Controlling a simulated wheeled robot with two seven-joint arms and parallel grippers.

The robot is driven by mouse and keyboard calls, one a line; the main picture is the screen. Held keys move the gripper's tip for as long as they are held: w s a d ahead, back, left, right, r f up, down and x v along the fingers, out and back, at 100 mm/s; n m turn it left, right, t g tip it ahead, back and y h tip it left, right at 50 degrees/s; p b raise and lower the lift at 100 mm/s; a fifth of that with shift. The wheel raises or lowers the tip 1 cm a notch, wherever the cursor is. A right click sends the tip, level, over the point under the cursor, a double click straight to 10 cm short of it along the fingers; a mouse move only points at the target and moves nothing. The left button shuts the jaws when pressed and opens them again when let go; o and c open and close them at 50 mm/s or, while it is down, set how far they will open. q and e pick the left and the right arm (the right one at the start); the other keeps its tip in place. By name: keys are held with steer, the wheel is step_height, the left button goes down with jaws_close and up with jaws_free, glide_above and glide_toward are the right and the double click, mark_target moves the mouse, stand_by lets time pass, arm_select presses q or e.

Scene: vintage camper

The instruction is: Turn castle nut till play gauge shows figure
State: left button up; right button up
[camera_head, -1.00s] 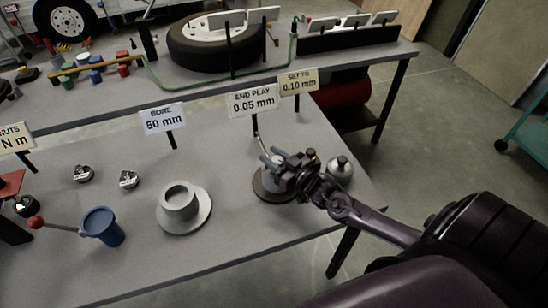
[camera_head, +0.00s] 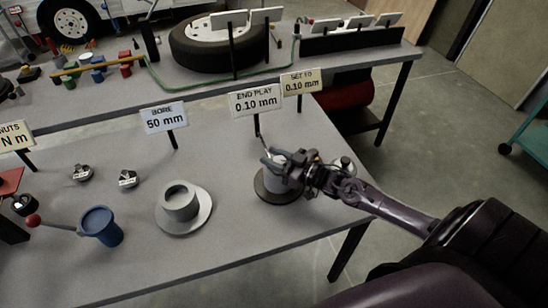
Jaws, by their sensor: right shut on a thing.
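The end play sign (camera_head: 255,100) reads 0.10 mm. The sign beside it (camera_head: 301,82) reads "SET TO 0.10 mm". My right gripper (camera_head: 272,160) is at the top of a grey hub on a dark round base (camera_head: 276,192), near the table's right side. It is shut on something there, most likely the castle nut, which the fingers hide. My left gripper is not in view.
A grey flanged hub (camera_head: 183,206) stands left of my right gripper, behind it the "BORE 50 mm" sign (camera_head: 164,118). A blue cup (camera_head: 102,226) and a red-knobbed lever (camera_head: 34,221) are further left. A silver rounded part (camera_head: 343,164) sits partly hidden behind my right wrist.

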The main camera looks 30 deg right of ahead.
steer(key=o, duration=1)
steer(key=shift+c, duration=0.2)
steer(key=shift+s+d+f, duration=0.1)
steer(key=shift+s+d, duration=0.1)
steer(key=shift+s, duration=0.15)
steer(key=v, duration=0.7)
steer(key=shift+b, duration=0.4)
